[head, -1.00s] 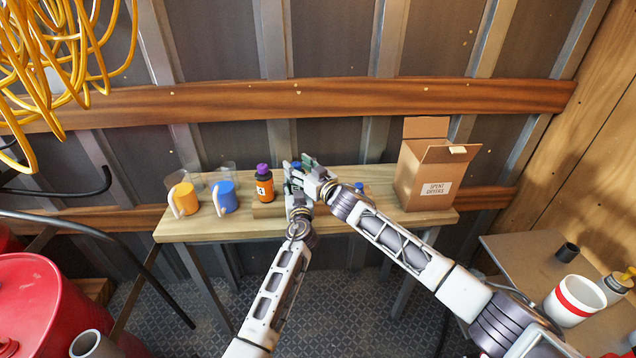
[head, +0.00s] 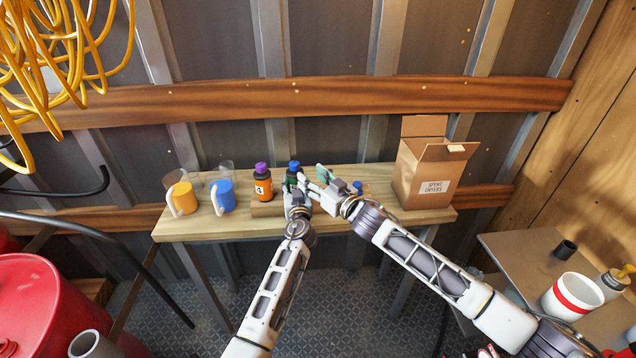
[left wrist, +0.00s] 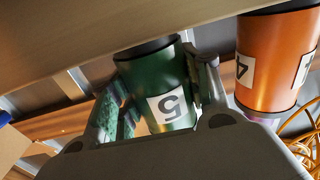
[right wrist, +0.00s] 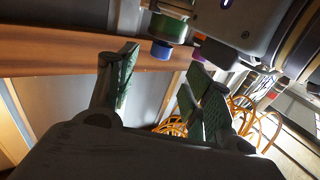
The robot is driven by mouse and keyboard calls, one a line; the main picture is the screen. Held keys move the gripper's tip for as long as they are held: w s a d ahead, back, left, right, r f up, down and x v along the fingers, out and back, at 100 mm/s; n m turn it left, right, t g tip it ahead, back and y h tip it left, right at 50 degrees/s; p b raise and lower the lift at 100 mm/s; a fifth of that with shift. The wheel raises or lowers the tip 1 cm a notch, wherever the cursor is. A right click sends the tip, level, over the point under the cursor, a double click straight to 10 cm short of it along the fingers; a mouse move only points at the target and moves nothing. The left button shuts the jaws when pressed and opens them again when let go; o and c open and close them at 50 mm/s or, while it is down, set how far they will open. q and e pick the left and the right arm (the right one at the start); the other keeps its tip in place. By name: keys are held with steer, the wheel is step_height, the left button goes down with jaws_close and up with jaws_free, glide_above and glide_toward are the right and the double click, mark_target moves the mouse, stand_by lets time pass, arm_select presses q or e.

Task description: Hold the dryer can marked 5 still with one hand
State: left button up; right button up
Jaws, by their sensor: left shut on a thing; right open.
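The green dryer can marked 5 (left wrist: 152,90) stands on the wooden bench (head: 190,230), with its blue cap (head: 294,165) showing in the head view. My left gripper (head: 296,186) is shut around its body, one finger on each side in the left wrist view. My right gripper (head: 318,177) is open and empty, just right of the can. In the right wrist view its fingers (right wrist: 160,85) stand apart, with the can's green body (right wrist: 168,28) and blue cap (right wrist: 161,51) beyond them. The can's lower part is hidden in the head view.
An orange can marked 4 (head: 262,188) with a purple cap stands close left of the green can. An open cardboard box marked SPENT DRYERS (head: 420,185) stands at the bench's right. A blue-topped item (head: 358,185) is partly hidden by my right arm.

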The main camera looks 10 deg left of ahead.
steer(key=shift+v, duration=1)
arm_select(q)
steer(key=o, duration=1.3)
steer(key=shift+s, duration=0.1)
steer(key=shift+v, duration=3.7)
